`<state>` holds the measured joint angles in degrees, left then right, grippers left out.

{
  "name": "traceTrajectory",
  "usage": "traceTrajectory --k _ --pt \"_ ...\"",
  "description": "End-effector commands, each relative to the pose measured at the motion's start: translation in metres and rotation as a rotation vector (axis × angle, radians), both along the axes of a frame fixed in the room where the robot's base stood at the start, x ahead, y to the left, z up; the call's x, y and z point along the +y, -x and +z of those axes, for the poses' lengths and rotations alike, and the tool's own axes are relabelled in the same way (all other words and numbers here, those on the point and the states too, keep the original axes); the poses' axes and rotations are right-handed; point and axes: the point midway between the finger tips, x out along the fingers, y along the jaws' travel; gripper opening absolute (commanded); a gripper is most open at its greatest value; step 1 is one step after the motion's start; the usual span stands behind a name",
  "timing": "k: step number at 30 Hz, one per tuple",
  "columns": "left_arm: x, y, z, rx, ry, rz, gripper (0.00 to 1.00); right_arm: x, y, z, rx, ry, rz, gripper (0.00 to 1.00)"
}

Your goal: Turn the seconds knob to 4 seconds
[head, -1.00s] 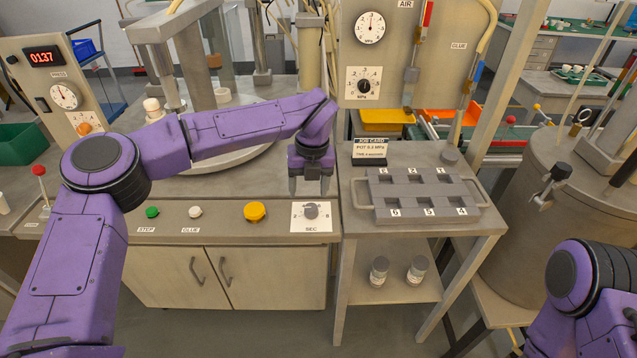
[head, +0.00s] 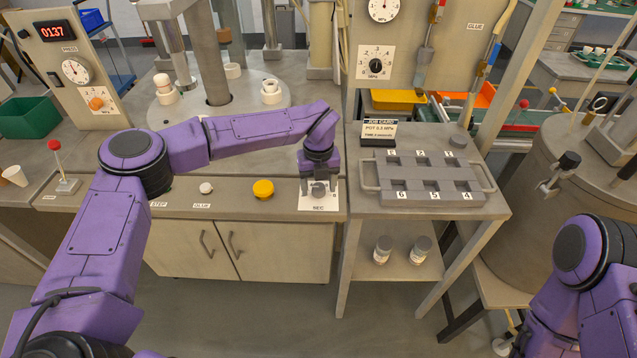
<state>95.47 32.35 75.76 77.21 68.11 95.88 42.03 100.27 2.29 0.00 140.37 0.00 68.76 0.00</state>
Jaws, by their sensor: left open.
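The seconds knob (head: 318,189) is a small grey knob on a white dial plate (head: 318,204) at the right end of the bench front. My left gripper (head: 319,188) points down at the knob, with one finger on each side of it. The fingers are apart; I cannot tell whether they touch the knob. The gripper hides much of the dial, so the pointer setting cannot be read. The job card (head: 381,133) reads POT 0.3 MPa with a time line in seconds too small to read surely. My right arm shows at the lower right, its gripper out of view.
A yellow button (head: 263,189) and a white button (head: 206,188) sit left of the dial on the bench front. A grey numbered tray (head: 430,199) lies on the side table to the right. The pressure knob (head: 376,65) is on the panel behind.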

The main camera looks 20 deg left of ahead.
Motion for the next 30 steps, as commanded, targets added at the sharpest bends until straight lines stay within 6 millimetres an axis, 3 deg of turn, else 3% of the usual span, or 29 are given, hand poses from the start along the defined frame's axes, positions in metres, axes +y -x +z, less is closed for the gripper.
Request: traceTrajectory --k 1,5,6,17,30 --pt "0.0001 0.0 0.0 0.0 0.0 0.0 0.59 0.0 0.0 -0.0001 0.0 0.0 0.0 0.86" --pt "0.0002 0.0001 0.0001 0.0 -0.001 0.0 0.16 0.0 0.0 -0.0001 0.0 0.0 0.0 0.86" --pt "0.0003 0.0 0.0 0.0 -0.001 0.0 0.1 0.0 0.0 -0.0001 0.0 0.0 0.0 0.86" --pt "0.0008 -0.0006 0.0 -0.003 -0.003 -0.045 0.1 0.0 0.0 0.0008 0.0 0.0 0.0 0.86" --pt "0.0007 -0.0005 0.0007 -0.002 -0.005 -0.375 0.1 0.0 0.0 0.0078 0.0 0.0 0.0 0.86"
